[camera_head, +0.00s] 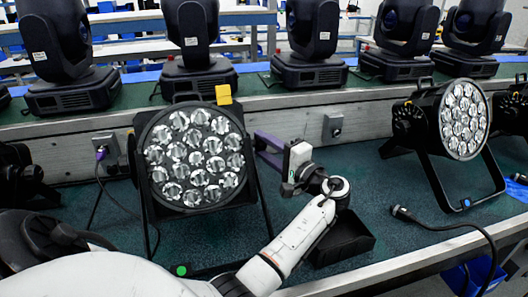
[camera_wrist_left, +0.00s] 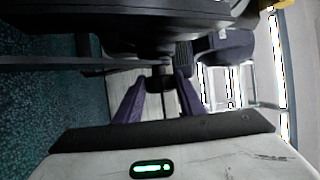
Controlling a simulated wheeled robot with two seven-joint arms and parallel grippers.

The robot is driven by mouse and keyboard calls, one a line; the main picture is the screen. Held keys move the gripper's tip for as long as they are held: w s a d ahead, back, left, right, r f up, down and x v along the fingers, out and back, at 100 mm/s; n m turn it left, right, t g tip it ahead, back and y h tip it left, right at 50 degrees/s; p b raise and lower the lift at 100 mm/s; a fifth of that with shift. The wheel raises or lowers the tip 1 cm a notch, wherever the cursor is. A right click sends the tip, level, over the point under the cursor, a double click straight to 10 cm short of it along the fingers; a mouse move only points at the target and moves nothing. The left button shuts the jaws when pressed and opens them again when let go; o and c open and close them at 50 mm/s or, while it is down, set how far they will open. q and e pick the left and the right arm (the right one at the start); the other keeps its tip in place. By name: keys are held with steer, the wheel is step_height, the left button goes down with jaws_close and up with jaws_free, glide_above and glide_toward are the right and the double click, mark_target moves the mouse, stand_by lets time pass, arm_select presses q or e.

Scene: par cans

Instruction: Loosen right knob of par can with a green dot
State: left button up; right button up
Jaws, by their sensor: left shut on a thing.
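The par can with the green dot (camera_head: 181,270) is the left one, a black round lamp (camera_head: 196,160) with many clear lenses, standing on its bracket on the green bench. My left gripper (camera_head: 257,145) has purple fingers and reaches in from the lamp's right side, fingers pointing left at the bracket. In the left wrist view its purple fingers (camera_wrist_left: 161,93) stand on either side of a small dark knob (camera_wrist_left: 160,80) under the black housing. The fingers are shut on this knob. The knob is hard to make out in the head view. My right gripper is not in view.
Another par can (camera_head: 463,122) with a blue dot (camera_head: 466,202) stands at the right. Several black moving heads (camera_head: 312,40) line the shelf behind. A black open box (camera_head: 343,242) lies below my wrist. A cable (camera_head: 450,226) lies at the right.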

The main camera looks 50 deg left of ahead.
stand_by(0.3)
arm_select(q)
steer(key=shift+f, duration=0.1)
steer(key=o, duration=1)
steer(key=shift+o, duration=0.2)
steer(key=shift+d, duration=0.1)
steer(key=d+b, duration=0.1)
steer(key=d, duration=0.9)
steer(key=shift+s+f, duration=0.2)
